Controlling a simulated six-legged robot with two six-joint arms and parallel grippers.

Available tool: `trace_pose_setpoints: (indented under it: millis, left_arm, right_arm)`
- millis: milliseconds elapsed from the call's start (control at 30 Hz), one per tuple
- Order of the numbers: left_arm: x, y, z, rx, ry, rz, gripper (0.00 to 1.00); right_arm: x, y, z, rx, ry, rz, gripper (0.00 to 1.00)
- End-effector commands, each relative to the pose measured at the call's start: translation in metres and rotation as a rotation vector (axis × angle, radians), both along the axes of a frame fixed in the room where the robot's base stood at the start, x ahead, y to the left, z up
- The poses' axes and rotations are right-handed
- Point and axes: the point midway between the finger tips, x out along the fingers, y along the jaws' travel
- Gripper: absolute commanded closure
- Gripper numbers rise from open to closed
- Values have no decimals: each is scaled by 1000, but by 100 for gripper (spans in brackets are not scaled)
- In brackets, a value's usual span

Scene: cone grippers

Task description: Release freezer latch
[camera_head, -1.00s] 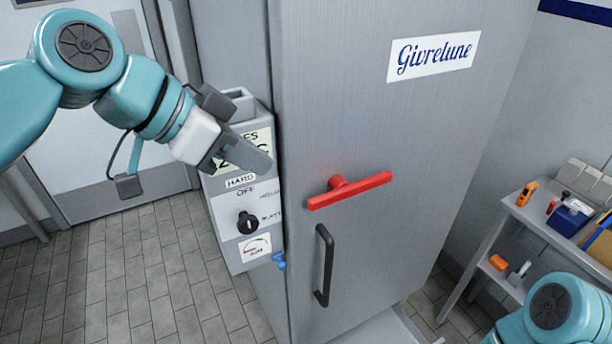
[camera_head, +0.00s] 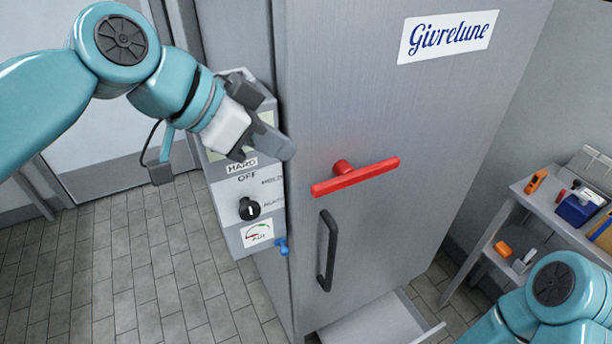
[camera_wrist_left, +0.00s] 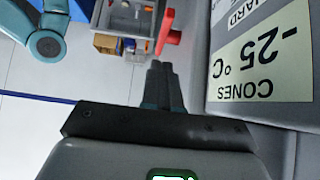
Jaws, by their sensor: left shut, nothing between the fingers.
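The freezer (camera_head: 430,130) is a tall grey metal cabinet with a "Givrelune" label. Its red latch bar (camera_head: 356,177) sits on the door, tilted slightly up to the right. The latch also shows in the left wrist view (camera_wrist_left: 168,30), beyond the fingertips. A black handle (camera_head: 327,250) is below it. My left gripper (camera_head: 284,149) is shut and empty, in front of the control box and left of the latch, apart from it. Its closed fingers also show in the left wrist view (camera_wrist_left: 160,72). My right arm shows at bottom right; its gripper is out of view.
A control box (camera_head: 240,210) with a black knob (camera_head: 248,208) and a blue valve (camera_head: 282,246) is beside the freezer. A shelf table (camera_head: 515,205) with tools stands at right. A pale open tray or step (camera_head: 375,322) is at the freezer's foot.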

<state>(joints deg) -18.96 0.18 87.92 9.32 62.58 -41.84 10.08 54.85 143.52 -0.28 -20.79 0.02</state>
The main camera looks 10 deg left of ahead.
Motion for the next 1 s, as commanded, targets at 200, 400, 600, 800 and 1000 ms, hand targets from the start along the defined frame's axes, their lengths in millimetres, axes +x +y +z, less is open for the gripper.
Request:
trace_pose_setpoints:
  millis: [200, 400, 600, 800, 1000]
  left_arm:
    - [22, -29, -34, 2, 6, -3, 100]
    - [29, -35, -66, 1, 4, 1, 100]
    - [29, -35, -82, 1, 1, 1, 100]
    - [29, -35, -85, 1, 1, 1, 100]
    - [29, -35, -85, 0, 0, 1, 100]
  right_arm:
    - [0, 0, 5, 0, 0, 0, 55]
    - [0, 0, 6, 0, 0, 0, 55]
    - [0, 0, 6, 0, 0, 0, 55]
    - [0, 0, 6, 0, 0, 0, 55]
    - [0, 0, 6, 0, 0, 0, 55]
